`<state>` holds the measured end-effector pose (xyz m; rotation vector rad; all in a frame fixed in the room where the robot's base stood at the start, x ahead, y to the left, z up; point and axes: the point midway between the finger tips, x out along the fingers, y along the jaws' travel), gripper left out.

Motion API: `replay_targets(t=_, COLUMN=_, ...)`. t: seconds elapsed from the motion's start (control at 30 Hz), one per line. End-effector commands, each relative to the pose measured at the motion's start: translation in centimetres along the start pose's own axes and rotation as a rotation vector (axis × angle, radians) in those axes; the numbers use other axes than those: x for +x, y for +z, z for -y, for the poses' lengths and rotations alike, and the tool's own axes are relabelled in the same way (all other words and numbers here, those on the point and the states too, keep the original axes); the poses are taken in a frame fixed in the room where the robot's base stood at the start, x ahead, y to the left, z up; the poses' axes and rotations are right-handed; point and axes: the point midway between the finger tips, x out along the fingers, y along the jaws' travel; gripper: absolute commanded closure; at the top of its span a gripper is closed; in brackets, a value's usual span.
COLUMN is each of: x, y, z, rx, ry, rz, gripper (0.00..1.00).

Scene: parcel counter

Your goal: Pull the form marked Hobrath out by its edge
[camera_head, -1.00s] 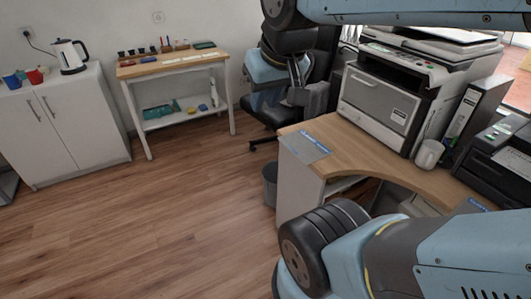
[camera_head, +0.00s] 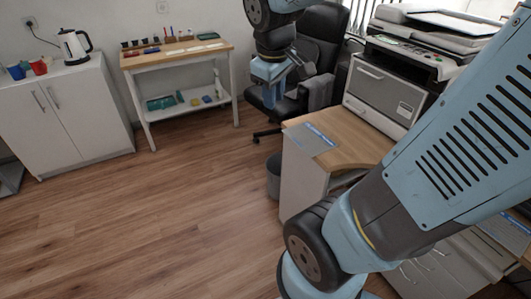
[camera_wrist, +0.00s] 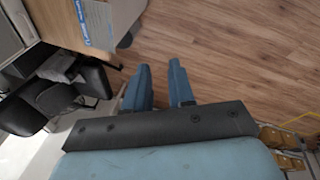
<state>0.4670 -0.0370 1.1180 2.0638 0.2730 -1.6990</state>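A white and blue sheet (camera_head: 308,138) lies at the left corner of the wooden counter, its lettering too small to read. It also shows at the top left of the wrist view (camera_wrist: 97,22), close to the counter edge. Another white and blue sheet (camera_head: 508,236) is at the far right, partly behind my arm. I cannot tell which is marked Hobrath. My gripper (camera_wrist: 160,68) is open and empty, its two blue fingers apart with bare floor between them. In the head view my gripper (camera_head: 268,72) hangs in front of the black chair, apart from both sheets.
A large printer (camera_head: 385,95) stands on the counter (camera_head: 356,138). A black office chair (camera_head: 322,40) is behind my gripper. A grey bin (camera_head: 273,177) stands beside the counter. A side table (camera_head: 165,60) and white cabinet (camera_head: 65,115) line the wall. The floor at left is clear.

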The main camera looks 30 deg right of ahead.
Motion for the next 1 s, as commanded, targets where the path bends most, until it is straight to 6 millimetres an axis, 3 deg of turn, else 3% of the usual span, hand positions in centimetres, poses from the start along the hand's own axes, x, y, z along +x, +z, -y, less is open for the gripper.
replay_targets(t=0.5, x=11.2, y=-4.2, z=-3.3, rx=-0.635, ry=0.0, rz=0.36, gripper=0.77)
replay_targets(t=1.0, x=22.4, y=-6.4, z=-5.2, rx=-1.283, ry=-0.081, rz=0.737, gripper=0.77)
